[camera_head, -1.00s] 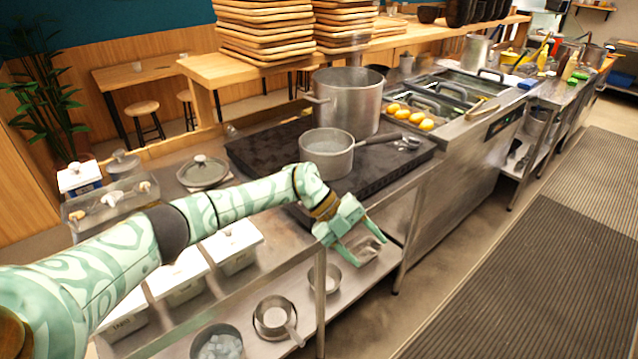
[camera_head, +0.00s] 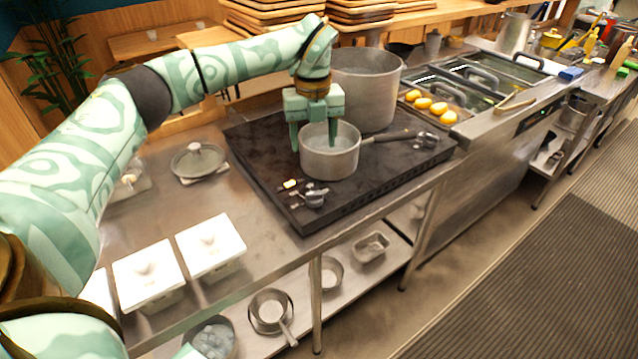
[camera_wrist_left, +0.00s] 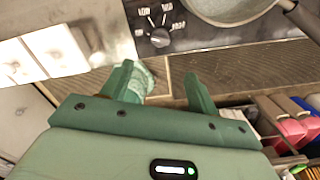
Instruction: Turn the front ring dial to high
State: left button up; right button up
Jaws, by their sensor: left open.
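A dial (camera_head: 314,198) with a dark knob sits at the near edge of the black stove top (camera_head: 250,150), with another dial (camera_head: 428,140) farther right. The near dial seems to be the one in the left wrist view (camera_wrist_left: 160,38), with pale labels around it; its pointer setting is unclear. My left gripper (camera_head: 315,146) is open and empty. It points down in front of the saucepan in the head view, hiding part of it. In the left wrist view its two fingers (camera_wrist_left: 162,82) are apart and the dial is beyond them, untouched. My right gripper is not in view.
The saucepan (camera_head: 330,162) has its handle pointing right. A large pot (camera_head: 368,95) stands behind it. White lidded containers (camera_head: 148,273) and a lidded pan (camera_head: 199,162) are left on the steel counter (camera_head: 185,205). Pots stand on the shelf below.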

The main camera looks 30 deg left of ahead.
pick_arm(q)
send_near(314, 193)
notch_tip(314, 193, down, 8)
jog(key=b, duration=0.3)
jog(key=shift+w+r, duration=0.1)
jog(key=shift+r, duration=0.15)
jog(key=shift+f, duration=0.55)
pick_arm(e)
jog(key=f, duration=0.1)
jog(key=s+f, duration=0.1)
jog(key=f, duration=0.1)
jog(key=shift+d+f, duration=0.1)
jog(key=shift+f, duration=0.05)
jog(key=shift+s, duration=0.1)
pick_arm(q)
jog(key=c, duration=1)
